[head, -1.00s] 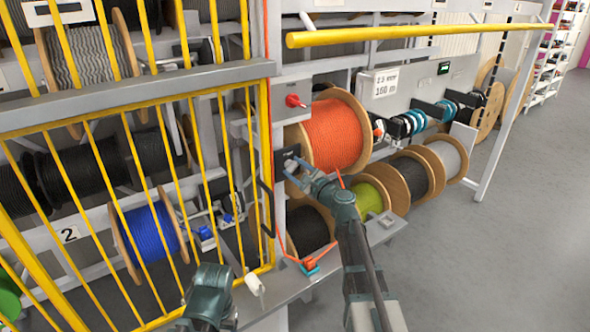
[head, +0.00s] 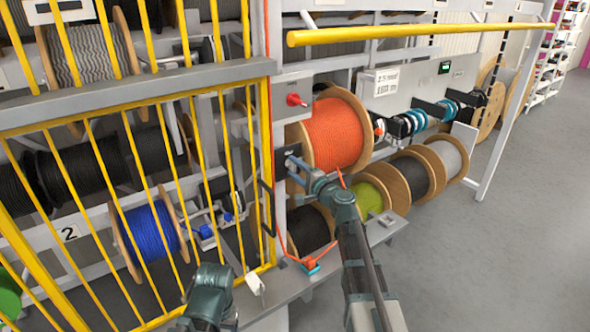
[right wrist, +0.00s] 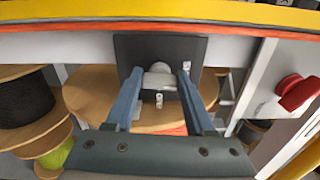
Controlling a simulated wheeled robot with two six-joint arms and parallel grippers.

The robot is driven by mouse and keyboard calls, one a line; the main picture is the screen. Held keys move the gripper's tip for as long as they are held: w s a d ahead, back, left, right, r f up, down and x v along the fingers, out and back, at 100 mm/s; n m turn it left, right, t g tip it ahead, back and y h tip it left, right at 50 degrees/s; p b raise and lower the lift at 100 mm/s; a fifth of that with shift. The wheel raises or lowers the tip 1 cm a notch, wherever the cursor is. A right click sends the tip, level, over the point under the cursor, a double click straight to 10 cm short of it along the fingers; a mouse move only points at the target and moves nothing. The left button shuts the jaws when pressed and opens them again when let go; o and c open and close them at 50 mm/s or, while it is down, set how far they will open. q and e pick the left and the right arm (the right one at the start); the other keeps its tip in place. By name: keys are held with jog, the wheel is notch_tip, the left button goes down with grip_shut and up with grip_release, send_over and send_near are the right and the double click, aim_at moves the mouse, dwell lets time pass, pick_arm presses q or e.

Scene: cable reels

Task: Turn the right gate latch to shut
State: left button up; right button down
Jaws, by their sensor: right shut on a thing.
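The right gate latch is a dark square plate (right wrist: 135,55) with a pale rounded knob (right wrist: 159,78), seen in the right wrist view. In the head view the plate (head: 291,152) is on the grey post beside the orange reel, partly covered by my gripper. My right gripper (right wrist: 158,82) has its two blue fingers on either side of the knob, shut on it. It also shows in the head view (head: 292,162). Small white marks sit on the plate, right of and below the knob. The knob's exact angle is hard to tell. My left arm shows at the bottom; its fingers do not.
A yellow barred gate (head: 262,185) stands left of the post. A yellow rail (head: 420,33) crosses above. A red switch (head: 296,100) is above the latch. The orange reel (head: 336,135) is close behind my right gripper. Grey floor (head: 500,240) is free at the right.

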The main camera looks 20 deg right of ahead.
jog(key=shift+n, duration=0.5)
jog(key=shift+c, duration=1.3)
grip_release()
jog(key=v, duration=1.4)
jog(key=shift+a, duration=0.15)
jog(key=s+a+f+n+g+y, duration=0.1)
jog(key=s+a+f+n+g, duration=0.3)
jog(key=a, duration=0.3)
jog(key=s+a+f+n+g, duration=0.2)
jog(key=a+f+n+g, duration=0.2)
jog(key=a+f, duration=0.3)
jog(key=s+a+f+n+g+y, duration=0.1)
jog(key=s+a+f+n+g, duration=0.25)
jog(key=a, duration=0.45)
jog(key=s+d+f+n+g+h, duration=0.1)
jog(key=s+f+n+g+h, duration=0.5)
jog(key=s+h, duration=0.3)
jog(key=s+f, duration=0.1)
jog(key=s, duration=0.3)
jog(key=shift+s+h, duration=0.3)
jog(key=shift+s, duration=0.1)
